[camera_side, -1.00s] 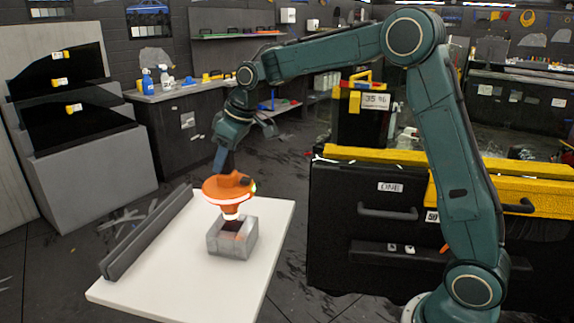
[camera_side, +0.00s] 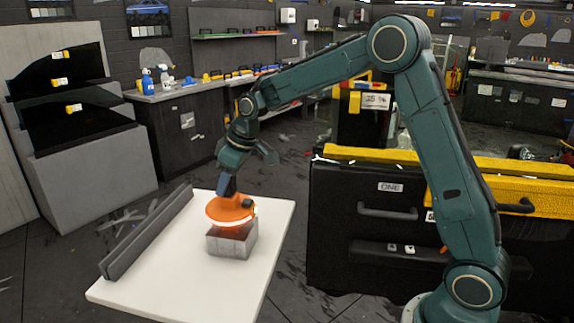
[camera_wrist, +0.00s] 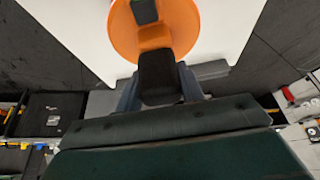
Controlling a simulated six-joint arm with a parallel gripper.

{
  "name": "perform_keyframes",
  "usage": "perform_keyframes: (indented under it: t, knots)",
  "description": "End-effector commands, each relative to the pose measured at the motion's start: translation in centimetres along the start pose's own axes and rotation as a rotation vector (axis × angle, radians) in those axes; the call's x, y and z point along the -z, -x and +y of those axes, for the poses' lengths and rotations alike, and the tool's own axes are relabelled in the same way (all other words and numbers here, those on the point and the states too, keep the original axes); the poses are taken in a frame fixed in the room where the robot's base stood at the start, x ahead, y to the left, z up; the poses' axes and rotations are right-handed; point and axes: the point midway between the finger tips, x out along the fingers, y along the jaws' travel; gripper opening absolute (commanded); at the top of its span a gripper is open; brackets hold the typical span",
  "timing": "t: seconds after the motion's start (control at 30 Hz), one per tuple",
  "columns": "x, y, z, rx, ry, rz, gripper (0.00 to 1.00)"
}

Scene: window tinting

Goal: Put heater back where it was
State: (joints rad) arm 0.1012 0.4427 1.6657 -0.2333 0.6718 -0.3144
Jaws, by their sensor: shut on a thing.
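The heater (camera_side: 229,209) is orange and round, with a glowing rim at its lower edge. My gripper (camera_side: 230,187) is shut on the heater's handle from above. The heater is at the top of a grey open block-like holder (camera_side: 231,241) on the white table (camera_side: 180,275). Its lower part is hidden at the holder's opening, and I cannot tell if it rests there. In the wrist view the orange heater (camera_wrist: 191,22) shows at the top, with its black handle (camera_wrist: 158,76) between my gripper's fingers (camera_wrist: 160,90).
A long dark grey bar (camera_side: 148,233) lies along the table's left edge. A black cabinet with yellow trim (camera_side: 385,235) stands to the right of the table. The white tabletop in front of the holder is clear.

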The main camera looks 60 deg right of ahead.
Motion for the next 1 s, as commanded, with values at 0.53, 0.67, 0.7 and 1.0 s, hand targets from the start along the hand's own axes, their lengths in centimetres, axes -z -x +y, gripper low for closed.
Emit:
perform_keyframes:
  t: [0.53,0.67,0.7,1.0]
  knots:
    - [0.05,-0.08,0.02,-0.002,0.001,0.004,0.0]
    - [0.01,-0.18,0.02,-0.002,0.001,0.005,0.0]
    - [-0.01,-0.22,0.02,-0.002,0.001,0.005,0.0]
    - [-0.16,-0.59,0.02,-0.001,0.001,0.004,0.0]
